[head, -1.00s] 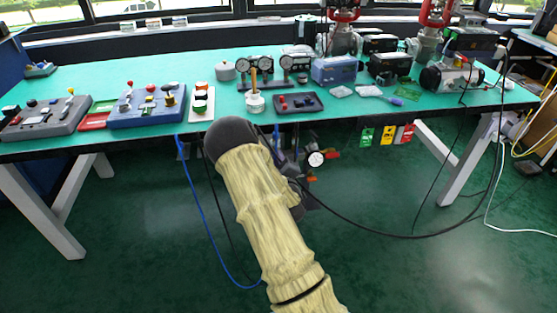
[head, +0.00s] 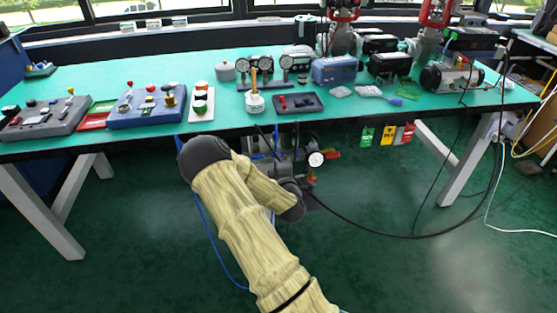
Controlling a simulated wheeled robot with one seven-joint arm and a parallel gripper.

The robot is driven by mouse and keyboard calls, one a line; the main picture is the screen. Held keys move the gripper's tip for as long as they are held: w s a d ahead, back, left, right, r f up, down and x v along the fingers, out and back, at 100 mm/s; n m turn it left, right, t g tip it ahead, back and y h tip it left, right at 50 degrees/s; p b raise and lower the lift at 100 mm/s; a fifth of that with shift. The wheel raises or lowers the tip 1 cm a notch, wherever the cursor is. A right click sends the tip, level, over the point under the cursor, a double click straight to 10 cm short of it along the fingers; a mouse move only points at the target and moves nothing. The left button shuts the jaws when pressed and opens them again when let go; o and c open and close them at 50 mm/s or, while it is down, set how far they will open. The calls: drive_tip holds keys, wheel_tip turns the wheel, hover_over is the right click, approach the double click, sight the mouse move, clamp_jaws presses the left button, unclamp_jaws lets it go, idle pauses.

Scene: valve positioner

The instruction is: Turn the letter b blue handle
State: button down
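A grey valve assembly (head: 293,163) hangs under the front edge of the table in the head view. It has a round white gauge (head: 315,158) and a red handle (head: 333,154) at its right. No handle lettered b can be made out. Small blue parts show near the assembly, too small to tell whether one is the blue handle. My arm, in a pale yellow sleeve with dark joints, covers the left and lower part of the assembly. My gripper is hidden behind the arm, so its state and any contact do not show.
The green table (head: 211,70) carries control boxes, gauges and valve gear. Green, yellow and red tags (head: 386,137) hang from its front edge. A blue hose (head: 218,246) and a black cable (head: 400,235) run below. The floor at lower right is mostly clear.

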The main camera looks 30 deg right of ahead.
idle(0.3)
drive_tip(key=shift+f, duration=0.1)
drive_tip(key=c, duration=1.5)
unclamp_jaws()
drive_tip(key=shift+s, duration=0.1)
drive_tip(key=shift+p+v, duration=4.5)
drive_tip(key=shift+v, duration=4.1)
